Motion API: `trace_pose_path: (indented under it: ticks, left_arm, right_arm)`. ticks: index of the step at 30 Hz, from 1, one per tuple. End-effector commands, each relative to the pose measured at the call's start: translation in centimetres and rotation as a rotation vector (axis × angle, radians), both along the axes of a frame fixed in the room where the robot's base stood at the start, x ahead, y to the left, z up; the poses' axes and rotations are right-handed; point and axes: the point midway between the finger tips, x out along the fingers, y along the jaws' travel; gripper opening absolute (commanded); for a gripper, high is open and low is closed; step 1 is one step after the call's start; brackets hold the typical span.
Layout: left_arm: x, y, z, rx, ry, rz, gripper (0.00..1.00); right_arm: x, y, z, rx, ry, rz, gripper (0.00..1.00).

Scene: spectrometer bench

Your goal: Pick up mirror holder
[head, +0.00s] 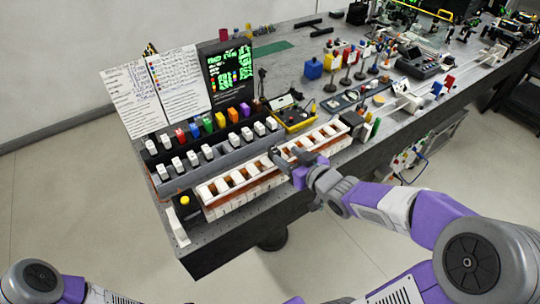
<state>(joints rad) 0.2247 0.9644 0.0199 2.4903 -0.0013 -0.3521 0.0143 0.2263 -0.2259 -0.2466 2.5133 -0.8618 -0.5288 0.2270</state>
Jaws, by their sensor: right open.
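My right gripper (284,156) is open over the right half of a long white slotted rack (213,210) near the bench's front edge. The rack has a row of white pieces standing along a brown-orange strip. I cannot tell for sure which piece is the mirror holder; the pieces are small and alike. The right gripper hides the part of the rack beneath it, and I cannot tell if it touches a piece. Of my left arm only links show at the bottom left; its gripper is out of view.
Behind the rack stand a row of white blocks (192,158) and a row of coloured blocks (220,120). A black box with a yellow button (185,201) sits at the rack's left end. A yellow-framed device (295,120) and several post-mounted parts crowd the bench farther right.

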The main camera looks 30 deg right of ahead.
Motion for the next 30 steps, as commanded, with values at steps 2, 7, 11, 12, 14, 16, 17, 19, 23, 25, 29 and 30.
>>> trace_pose_path:
  ticks: [2, 7, 11, 12, 14, 16, 17, 19, 23, 25, 29, 30]
  left_arm:
    - [0.0, 0.0, -0.4, 0.000, 0.001, 0.000, 0.00]
    - [0.0, 0.0, -1.0, 0.000, 0.001, 0.000, 0.00]
    - [0.0, 0.0, -1.7, 0.000, 0.001, 0.000, 0.00]
    - [0.0, 0.0, -1.9, 0.000, 0.001, 0.000, 0.00]
    - [0.0, 0.0, -2.0, 0.000, 0.001, 0.000, 0.00]
    - [0.0, 0.0, -2.1, 0.000, 0.001, 0.000, 0.00]
    - [0.0, 0.0, -2.2, 0.000, 0.000, 0.000, 0.00]
    - [0.0, 0.0, -2.2, 0.000, 0.000, 0.000, 0.00]
    - [0.0, 0.0, -2.1, 0.000, 0.000, 0.000, 0.00]
    - [0.0, 0.0, -2.1, 0.000, 0.000, 0.000, 0.00]
    - [0.0, 0.0, -2.1, 0.000, 0.000, 0.000, 0.00]
    - [0.0, 0.0, -2.1, 0.000, 0.000, 0.000, 0.00]
  right_arm:
    - [0.7, 0.1, -0.3, -0.002, -0.001, 0.003, 0.53]
    - [2.4, 0.3, -1.1, -0.001, 0.000, 0.003, 0.53]
    - [4.0, 0.6, -2.0, 0.000, 0.000, 0.002, 0.53]
    - [4.6, 0.7, -2.3, -0.001, 0.001, 0.003, 0.53]
    - [5.4, 0.8, -2.4, -0.001, 0.000, 0.003, 0.53]
    - [6.1, 0.8, -2.6, -0.002, 0.000, 0.002, 0.53]
    - [6.4, 0.9, -2.6, -0.002, 0.000, 0.002, 0.53]
    - [6.6, 0.9, -2.7, -0.003, 0.000, 0.002, 0.53]
    - [6.7, 0.9, -2.6, -0.002, -0.001, 0.001, 0.53]
    - [6.7, 0.9, -2.6, -0.002, -0.001, 0.001, 0.53]
    - [6.7, 0.9, -2.6, -0.002, -0.001, 0.001, 0.36]
    - [6.7, 0.9, -2.6, -0.002, -0.001, 0.001, 0.30]
